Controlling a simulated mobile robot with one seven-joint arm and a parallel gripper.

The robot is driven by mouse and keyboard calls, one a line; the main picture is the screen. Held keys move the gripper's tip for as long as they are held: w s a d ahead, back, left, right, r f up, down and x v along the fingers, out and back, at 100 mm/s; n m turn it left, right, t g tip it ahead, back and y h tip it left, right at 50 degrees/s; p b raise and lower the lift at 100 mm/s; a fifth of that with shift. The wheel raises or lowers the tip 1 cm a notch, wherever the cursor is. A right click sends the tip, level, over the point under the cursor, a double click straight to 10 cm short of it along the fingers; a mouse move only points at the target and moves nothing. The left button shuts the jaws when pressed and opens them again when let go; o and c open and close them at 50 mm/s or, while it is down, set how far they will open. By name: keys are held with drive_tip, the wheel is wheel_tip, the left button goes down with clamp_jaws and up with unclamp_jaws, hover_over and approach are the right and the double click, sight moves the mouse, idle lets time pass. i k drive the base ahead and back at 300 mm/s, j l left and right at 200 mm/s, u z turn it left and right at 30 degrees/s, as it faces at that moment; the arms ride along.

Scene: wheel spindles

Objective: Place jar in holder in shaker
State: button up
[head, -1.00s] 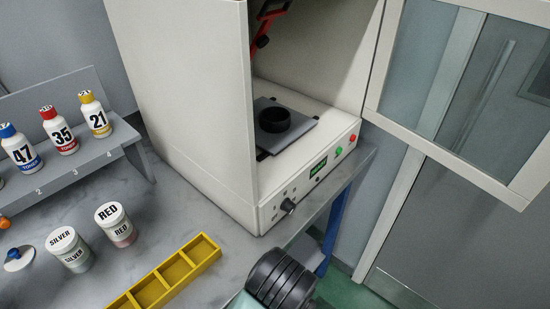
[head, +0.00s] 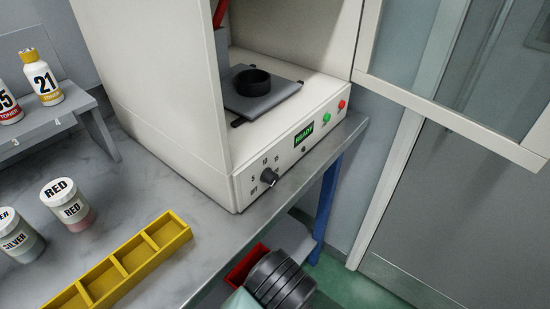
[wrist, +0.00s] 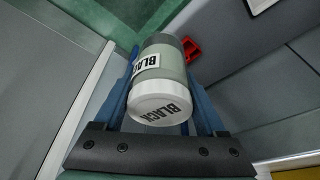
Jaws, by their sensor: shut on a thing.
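The jar (wrist: 160,85), with a white lid and BLACK labels, is between the blue fingers of my gripper (wrist: 165,75) in the wrist view. My gripper is shut on it. The head view shows only part of my arm at the bottom, and the jar is not visible there. The shaker (head: 160,110) is a cream cabinet with its door open. Inside, a round black holder (head: 253,82) sits on a grey plate (head: 272,100). The holder looks empty.
The open door (head: 465,90) stands to the right of the shaker. A yellow divided tray (head: 120,270), RED (head: 68,205) and SILVER (head: 20,238) jars, and a toner rack (head: 60,120) occupy the bench at left. A red object (head: 245,265) shows below the bench.

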sight(253, 85)
drive_tip(key=i+l+z, duration=0.1)
drive_tip(key=i+z, duration=0.45)
drive_tip(key=z, duration=0.15)
